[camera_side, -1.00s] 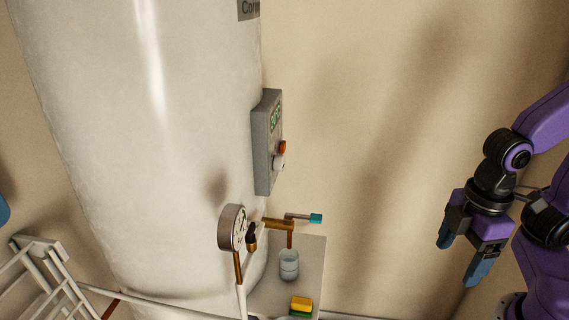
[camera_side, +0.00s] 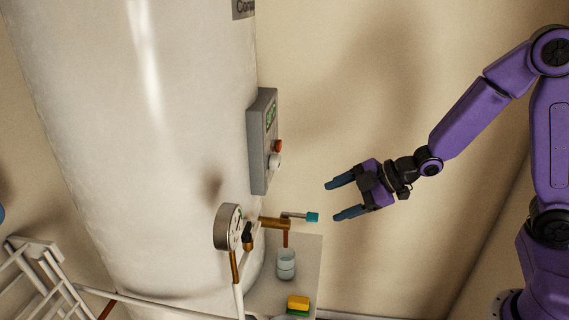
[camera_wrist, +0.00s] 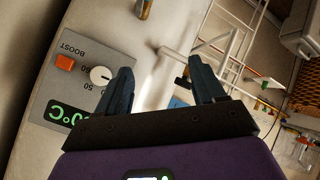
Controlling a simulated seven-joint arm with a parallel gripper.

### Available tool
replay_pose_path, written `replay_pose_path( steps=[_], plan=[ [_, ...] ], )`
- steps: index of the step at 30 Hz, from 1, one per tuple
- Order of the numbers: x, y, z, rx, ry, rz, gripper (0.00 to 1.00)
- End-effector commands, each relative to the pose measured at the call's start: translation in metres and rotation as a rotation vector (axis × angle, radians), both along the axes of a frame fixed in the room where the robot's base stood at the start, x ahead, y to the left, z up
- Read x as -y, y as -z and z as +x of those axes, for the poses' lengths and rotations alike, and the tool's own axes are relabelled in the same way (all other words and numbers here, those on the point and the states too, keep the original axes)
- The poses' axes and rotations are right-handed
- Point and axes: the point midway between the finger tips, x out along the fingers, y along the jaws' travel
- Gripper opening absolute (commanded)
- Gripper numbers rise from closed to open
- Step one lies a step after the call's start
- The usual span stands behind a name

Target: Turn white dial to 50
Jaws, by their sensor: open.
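The white dial (camera_side: 274,161) sticks out from a grey control box (camera_side: 259,150) on the side of the large white tank. In the wrist view the dial (camera_wrist: 100,76) sits on the panel between the numbers 50 and 80, below the word BOOST. I cannot tell exactly where its pointer stands. A red-orange button (camera_side: 278,146) is just above the dial in the side view. My gripper (camera_side: 338,200) is open and empty, to the right of the box and apart from it, with its blue fingers pointing left. In the wrist view my fingers (camera_wrist: 160,85) show beside the panel.
A pressure gauge (camera_side: 228,227) and a brass tap with a teal handle (camera_side: 312,217) project below the box. A glass (camera_side: 286,264) and a yellow-green sponge (camera_side: 298,303) stand below. A white rack (camera_side: 45,280) is at lower left. Space between gripper and box is clear.

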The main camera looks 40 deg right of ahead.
Motion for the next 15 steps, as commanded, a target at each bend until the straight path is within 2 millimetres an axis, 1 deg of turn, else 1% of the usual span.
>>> replay_pose_path(
  steps=[1, 3, 6, 10, 15],
  plan=[
    [0.007, 0.003, 0.010, 0.040, -0.011, 0.025, 0.69],
    [0.015, 0.002, 0.020, 0.107, -0.037, 0.066, 0.69],
    [0.027, -0.001, 0.031, 0.202, -0.069, 0.130, 0.69],
    [0.047, -0.007, 0.039, 0.328, -0.094, 0.220, 0.69],
    [0.071, -0.017, 0.040, 0.460, -0.104, 0.317, 0.69]
  ],
)
